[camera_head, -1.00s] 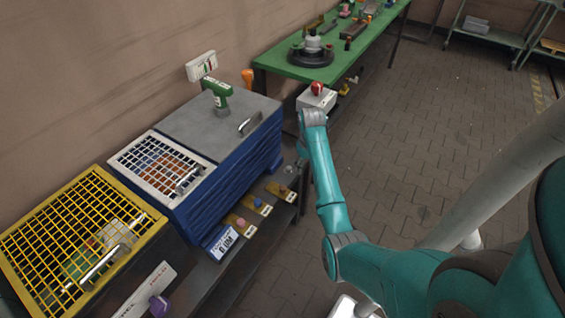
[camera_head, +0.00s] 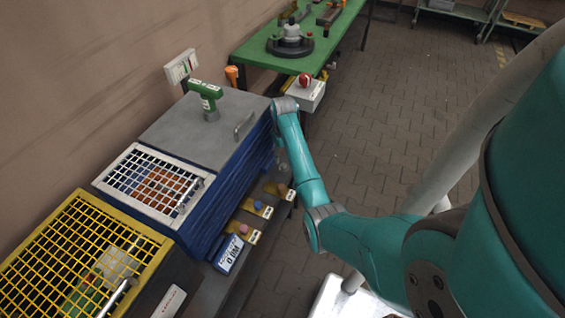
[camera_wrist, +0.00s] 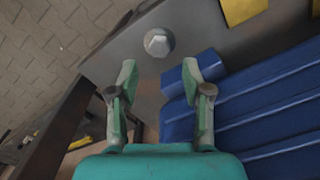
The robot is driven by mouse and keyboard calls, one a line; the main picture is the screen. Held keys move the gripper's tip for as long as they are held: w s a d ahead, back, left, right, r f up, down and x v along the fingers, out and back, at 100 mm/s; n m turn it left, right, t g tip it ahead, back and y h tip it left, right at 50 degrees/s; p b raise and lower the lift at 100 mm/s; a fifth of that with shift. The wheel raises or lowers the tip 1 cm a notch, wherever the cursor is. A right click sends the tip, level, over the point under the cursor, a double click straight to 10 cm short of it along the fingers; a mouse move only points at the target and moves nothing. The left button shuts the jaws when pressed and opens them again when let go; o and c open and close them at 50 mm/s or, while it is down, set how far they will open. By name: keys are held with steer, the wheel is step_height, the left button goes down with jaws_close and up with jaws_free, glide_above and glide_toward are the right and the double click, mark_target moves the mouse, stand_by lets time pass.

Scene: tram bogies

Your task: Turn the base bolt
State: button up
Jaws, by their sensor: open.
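In the wrist view a grey hex-headed bolt (camera_wrist: 158,42) stands on a dark grey metal plate (camera_wrist: 205,40). My gripper (camera_wrist: 158,75) is open, with its two green fingers spread apart and nothing between them. The bolt shows just beyond the fingertips, about midway between them, and looks apart from both. How far above the bolt the fingers are I cannot tell. In the head view the bolt (camera_head: 280,168) shows small and dim beside the blue cabinet, partly behind my arm. My gripper is hardly visible there.
A blue ribbed cabinet (camera_wrist: 255,100) stands close to the right finger. A yellow plate (camera_wrist: 243,8) lies at the top right. In the head view a green drill (camera_head: 207,97) stands on the cabinet's grey lid (camera_head: 175,125). A green table (camera_head: 255,48) stands behind; paved floor is free at right.

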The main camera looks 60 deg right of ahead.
mark_target(283, 164)
steer(key=shift+f, duration=2.5)
jaws_close()
